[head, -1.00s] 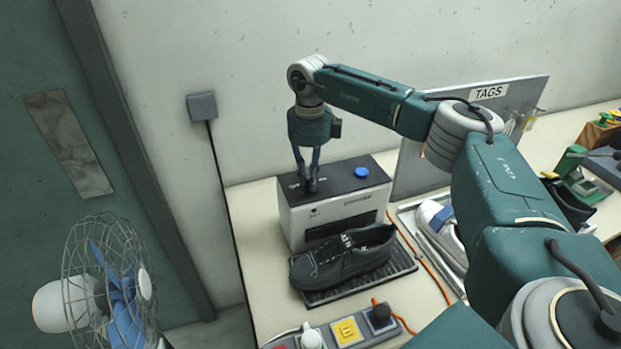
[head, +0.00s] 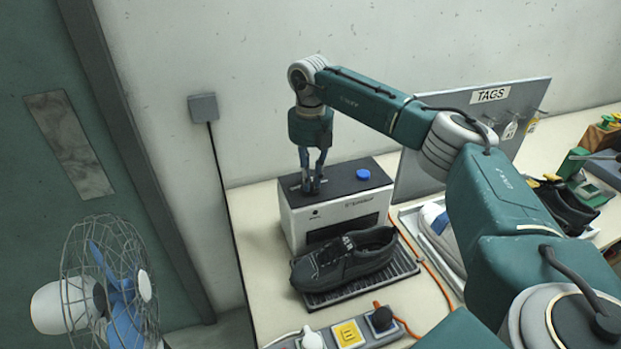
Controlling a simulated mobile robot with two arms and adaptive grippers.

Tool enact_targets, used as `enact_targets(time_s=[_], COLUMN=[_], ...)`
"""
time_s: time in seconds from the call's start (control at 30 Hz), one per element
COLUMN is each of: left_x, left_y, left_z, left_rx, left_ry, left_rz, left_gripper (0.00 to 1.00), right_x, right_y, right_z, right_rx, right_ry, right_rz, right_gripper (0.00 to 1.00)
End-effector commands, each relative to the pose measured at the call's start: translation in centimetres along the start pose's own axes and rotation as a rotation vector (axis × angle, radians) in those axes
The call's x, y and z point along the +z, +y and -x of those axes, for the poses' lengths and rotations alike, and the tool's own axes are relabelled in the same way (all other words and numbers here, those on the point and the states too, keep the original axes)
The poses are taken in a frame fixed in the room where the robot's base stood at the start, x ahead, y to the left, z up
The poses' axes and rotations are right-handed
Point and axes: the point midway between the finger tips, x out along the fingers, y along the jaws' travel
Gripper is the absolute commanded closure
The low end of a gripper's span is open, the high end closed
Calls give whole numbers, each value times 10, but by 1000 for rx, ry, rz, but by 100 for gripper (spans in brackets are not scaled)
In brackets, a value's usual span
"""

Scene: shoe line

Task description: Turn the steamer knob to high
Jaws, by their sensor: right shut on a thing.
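The steamer (head: 354,208) is a white box with a black top, standing on the bench near the wall. A blue round button (head: 363,174) sits on the right of its top. My right gripper (head: 311,188) points down at the left of the top, its fingers shut on the steamer knob, which they mostly hide. The knob's setting cannot be read. A black shoe (head: 345,258) lies on a dark grate in front of the steamer's opening. My left gripper is not in view.
A power strip (head: 378,332) with plugs lies at the bench's front edge. A grey TAGS board (head: 408,172) stands right of the steamer, with a white shoe (head: 436,222) on a tray before it. A caged fan (head: 105,285) stands at left.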

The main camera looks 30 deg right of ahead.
Motion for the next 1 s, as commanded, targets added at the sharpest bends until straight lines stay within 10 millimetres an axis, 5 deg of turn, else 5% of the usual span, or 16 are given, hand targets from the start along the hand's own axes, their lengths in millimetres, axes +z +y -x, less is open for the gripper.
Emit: enact_targets(time_s=[0.5, 1.0], left_x=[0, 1], left_y=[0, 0], left_z=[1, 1], left_rx=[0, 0], left_ry=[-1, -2], left_rz=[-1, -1], left_gripper=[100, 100], right_x=[4, 6], right_y=[0, -1], right_z=[3, 3], right_rx=[6, 7], right_ry=[-7, -8], right_rz=[-461, -675], right_gripper=[100, 100])
